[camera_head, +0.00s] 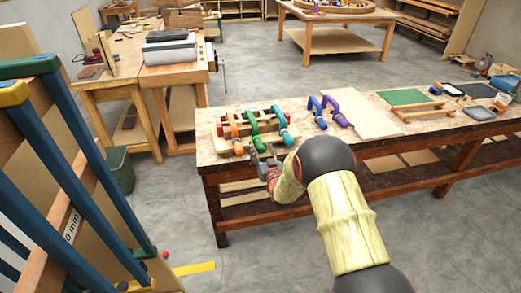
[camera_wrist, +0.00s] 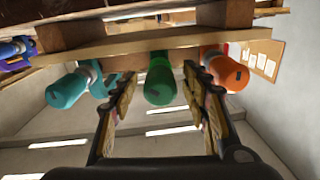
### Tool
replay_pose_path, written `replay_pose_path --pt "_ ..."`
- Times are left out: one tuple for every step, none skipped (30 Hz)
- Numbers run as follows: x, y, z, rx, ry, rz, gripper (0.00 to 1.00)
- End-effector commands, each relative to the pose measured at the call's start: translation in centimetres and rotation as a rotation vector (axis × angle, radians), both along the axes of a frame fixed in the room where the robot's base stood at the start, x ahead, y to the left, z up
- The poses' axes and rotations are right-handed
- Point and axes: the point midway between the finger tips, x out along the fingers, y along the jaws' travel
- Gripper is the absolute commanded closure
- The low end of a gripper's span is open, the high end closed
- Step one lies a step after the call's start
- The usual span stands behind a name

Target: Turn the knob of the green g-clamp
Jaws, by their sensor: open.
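The green g-clamp (camera_head: 254,128) sits on a wooden bent lamination at the left end of the workbench, between an orange clamp (camera_head: 236,134) and a teal clamp (camera_head: 280,122). In the wrist view its green knob (camera_wrist: 159,86) points toward the camera. My gripper (camera_head: 262,158) is open and empty, just in front of the green clamp at the bench's front edge. In the wrist view the two fingers (camera_wrist: 158,88) appear on either side of the green knob with gaps on both sides. I cannot tell how far the knob reaches between them.
The teal knob (camera_wrist: 68,88) and orange knob (camera_wrist: 227,73) lie close outside my fingers. Blue (camera_head: 317,112) and purple (camera_head: 337,112) clamps lie to the right on the workbench (camera_head: 213,169). A blue-and-green rack (camera_head: 75,170) stands at the left. Floor before the bench is mostly clear.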

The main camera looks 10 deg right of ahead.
Motion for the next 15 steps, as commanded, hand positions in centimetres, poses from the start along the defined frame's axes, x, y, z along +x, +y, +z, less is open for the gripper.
replay_pose_path --pt "0.0 0.01 0.04 0.0 0.0 0.0 0.54" --pt "-0.01 0.01 0.04 0.0 0.0 0.0 0.54" --pt "-0.01 0.01 0.03 0.0 0.0 0.0 0.55" --pt "-0.01 0.01 0.04 0.0 0.0 0.0 0.56" --pt "-0.02 0.01 0.03 0.0 0.0 0.0 0.58" --pt "-0.02 0.01 0.03 0.0 0.0 0.0 0.6" --pt "-0.02 0.01 0.04 0.0 0.0 0.0 0.62" --pt "-0.02 0.01 0.03 0.0 0.0 0.0 0.64" --pt "-0.02 0.01 0.03 0.0 0.0 0.0 0.66" --pt "-0.03 0.02 0.03 0.0 0.0 0.0 0.68" --pt "-0.03 0.02 0.03 0.0 0.0 0.0 0.7" --pt "-0.03 0.02 0.03 0.0 0.0 0.0 0.72" --pt "-0.03 0.02 0.03 0.0 0.0 0.0 0.73" --pt "-0.03 0.02 0.03 0.0 0.0 0.0 0.75" --pt "-0.03 0.02 0.03 0.0 0.0 0.0 0.78"
